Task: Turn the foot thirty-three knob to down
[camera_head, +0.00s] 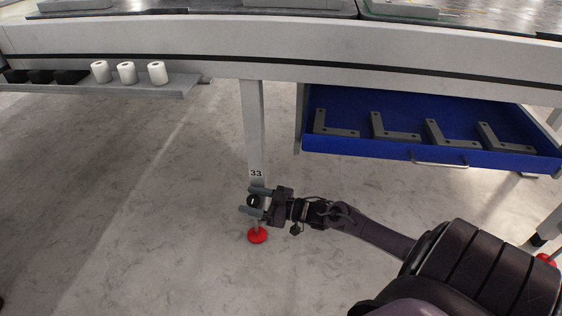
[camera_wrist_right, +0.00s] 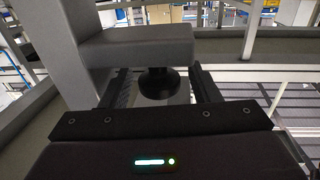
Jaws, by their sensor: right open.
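The table leg (camera_head: 254,125) carries a label "33" (camera_head: 256,173) and ends in a red foot (camera_head: 257,236) on the floor. A small black knob (camera_head: 254,201) sits low on this leg, below the label. My right gripper (camera_head: 248,200) is open, with one finger on either side of the knob. In the right wrist view the black knob (camera_wrist_right: 160,83) lies between the two fingers, under a grey block (camera_wrist_right: 138,45), with gaps on both sides. I cannot tell the knob's turned position. My left gripper is not in view.
A blue drawer (camera_head: 360,147) with several grey L-shaped brackets stands open under the table (camera_head: 200,38), right of the leg. A grey shelf (camera_head: 130,88) at left holds white rolls and black items. Another red foot (camera_head: 547,259) shows at far right. The floor around the leg is clear.

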